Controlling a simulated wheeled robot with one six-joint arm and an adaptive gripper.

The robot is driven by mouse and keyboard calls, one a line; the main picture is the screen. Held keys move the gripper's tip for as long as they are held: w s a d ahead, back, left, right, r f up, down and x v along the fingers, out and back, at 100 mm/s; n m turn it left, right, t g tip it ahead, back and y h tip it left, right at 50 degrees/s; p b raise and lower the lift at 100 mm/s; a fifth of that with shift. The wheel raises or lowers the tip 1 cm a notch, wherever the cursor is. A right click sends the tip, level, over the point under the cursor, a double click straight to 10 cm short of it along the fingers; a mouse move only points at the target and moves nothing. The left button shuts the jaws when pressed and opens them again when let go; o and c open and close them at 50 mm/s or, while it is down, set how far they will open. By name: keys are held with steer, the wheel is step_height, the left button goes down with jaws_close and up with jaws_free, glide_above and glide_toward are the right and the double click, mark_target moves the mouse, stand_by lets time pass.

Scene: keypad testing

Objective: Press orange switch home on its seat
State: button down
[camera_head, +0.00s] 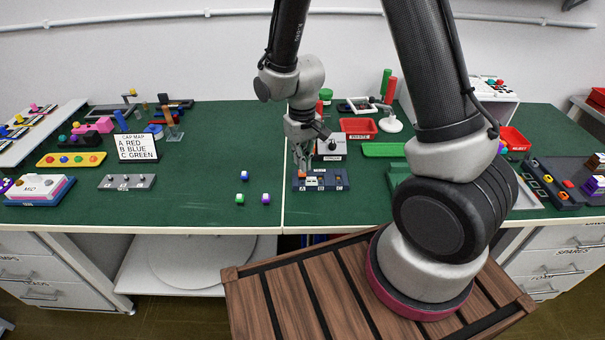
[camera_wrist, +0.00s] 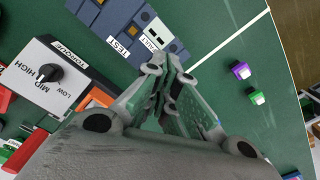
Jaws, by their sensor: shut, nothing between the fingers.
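The dark blue seat block (camera_head: 338,187) stands on the green table near its front edge, with a row of seats and white labels. It also shows at the top of the wrist view (camera_wrist: 118,18), partly cut off. A small orange spot, likely the orange switch (camera_head: 301,174), shows at the left seat of the block, right under my fingertips. My gripper (camera_head: 301,164) points down over that seat with its fingers together and empty. In the wrist view, my gripper (camera_wrist: 170,72) hides the switch. I cannot tell whether the fingertips touch it or how deep it sits.
A white box with a black dial (camera_wrist: 48,73) stands just behind the block. Small blue (camera_head: 244,175), green (camera_head: 240,198) and purple (camera_head: 266,198) caps lie to the left. A red bin (camera_head: 358,127) stands farther back. The table left of the block is mostly clear.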

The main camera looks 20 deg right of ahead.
steer(key=shift+f, duration=0.9)
stand_by(0.6)
steer(key=shift+r, duration=3.05)
steer(key=s+d+r+t, duration=0.1)
steer(key=s+d+r, duration=0.4)
steer(key=r, duration=0.3)
steer(key=s+d+r+m+t, duration=0.1)
steer(key=s+d+r+t, duration=0.1)
steer(key=s+d+r, duration=0.3)
steer(key=s+d+r+m+t, duration=0.1)
steer(key=s+d+r, duration=0.4)
steer(key=s+r, duration=0.4)
step_height(320, 180, up, 2)
